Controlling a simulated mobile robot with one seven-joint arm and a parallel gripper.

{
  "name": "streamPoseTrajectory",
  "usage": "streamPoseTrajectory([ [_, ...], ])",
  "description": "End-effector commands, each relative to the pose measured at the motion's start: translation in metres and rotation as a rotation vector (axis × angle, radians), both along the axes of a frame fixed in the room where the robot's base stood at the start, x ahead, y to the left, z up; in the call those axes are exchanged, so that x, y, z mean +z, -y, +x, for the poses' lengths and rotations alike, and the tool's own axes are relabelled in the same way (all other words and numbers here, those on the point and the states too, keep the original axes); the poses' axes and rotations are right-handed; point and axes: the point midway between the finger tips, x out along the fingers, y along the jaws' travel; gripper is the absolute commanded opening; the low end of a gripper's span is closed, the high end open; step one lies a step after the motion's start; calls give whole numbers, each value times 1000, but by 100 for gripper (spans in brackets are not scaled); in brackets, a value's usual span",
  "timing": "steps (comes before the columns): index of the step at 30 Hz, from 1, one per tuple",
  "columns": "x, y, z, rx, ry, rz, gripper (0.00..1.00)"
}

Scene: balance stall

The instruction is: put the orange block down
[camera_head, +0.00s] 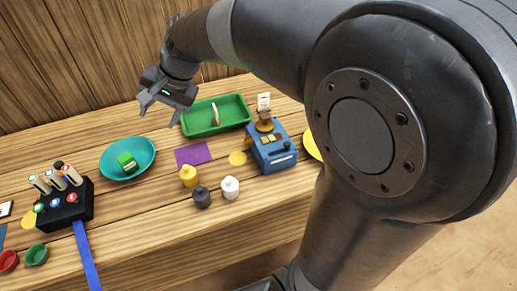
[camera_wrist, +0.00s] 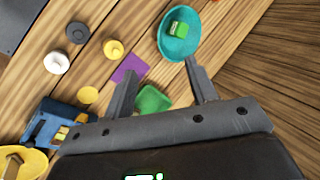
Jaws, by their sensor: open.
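My gripper (camera_head: 160,107) is open, with nothing seen between its fingers, and hangs above the table between the teal dish (camera_head: 108,171) and the green tray (camera_head: 240,124). Its spread fingers also show in the wrist view (camera_wrist: 162,83). I cannot make out a clearly orange block in either view. A small brown-orange piece (camera_wrist: 12,163) shows at the lower left of the wrist view, seen against a yellow dish (camera_wrist: 36,157); I cannot tell what it is. A green block (camera_head: 127,162) sits in the teal dish.
A blue scale (camera_head: 275,158) stands right of a purple mat (camera_head: 194,154). Yellow (camera_head: 188,177), dark (camera_head: 201,198) and white (camera_head: 230,188) weights stand at the front. A black holder (camera_head: 65,207) with several sticks is at left. The green tray holds a pale upright piece (camera_head: 214,115).

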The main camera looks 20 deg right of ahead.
Motion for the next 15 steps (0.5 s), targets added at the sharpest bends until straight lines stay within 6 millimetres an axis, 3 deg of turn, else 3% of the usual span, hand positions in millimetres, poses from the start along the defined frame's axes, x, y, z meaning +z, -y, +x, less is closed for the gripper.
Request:
streamPoseTrajectory([
  [7, 15, 69, -72, 113, 168, -217, 52],
  [15, 10, 133, -146, 231, 299, -462, 52],
])
